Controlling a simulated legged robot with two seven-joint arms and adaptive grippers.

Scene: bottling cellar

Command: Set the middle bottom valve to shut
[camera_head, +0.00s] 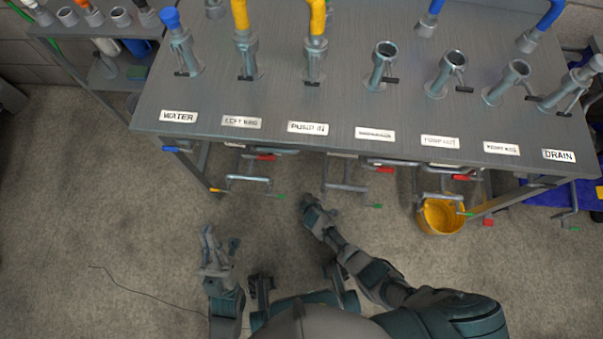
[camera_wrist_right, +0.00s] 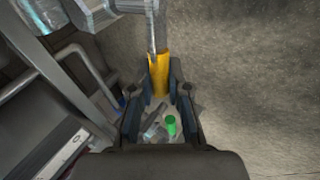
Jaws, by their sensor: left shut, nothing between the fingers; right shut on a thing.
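The middle bottom valve's handle bar (camera_head: 345,187) hangs below the front of the steel table, with a green end (camera_head: 377,206) at its right. My right gripper (camera_head: 310,201) is at the bar's left end. In the right wrist view my right gripper (camera_wrist_right: 160,98) is shut on a yellow handle end (camera_wrist_right: 158,70), with a green piece (camera_wrist_right: 171,124) visible beyond the fingers. The valve body is hidden under the table. My left gripper (camera_head: 220,238) is shut and empty, low over the floor at the left, apart from the valves.
The steel table (camera_head: 270,85) carries several pipe sockets and labels. Similar bars hang left (camera_head: 248,179) and right (camera_head: 440,197). Red handles (camera_head: 385,169) sit under the front edge. A yellow bucket (camera_head: 441,218) stands at the right. Floor at the left is clear except a thin cable.

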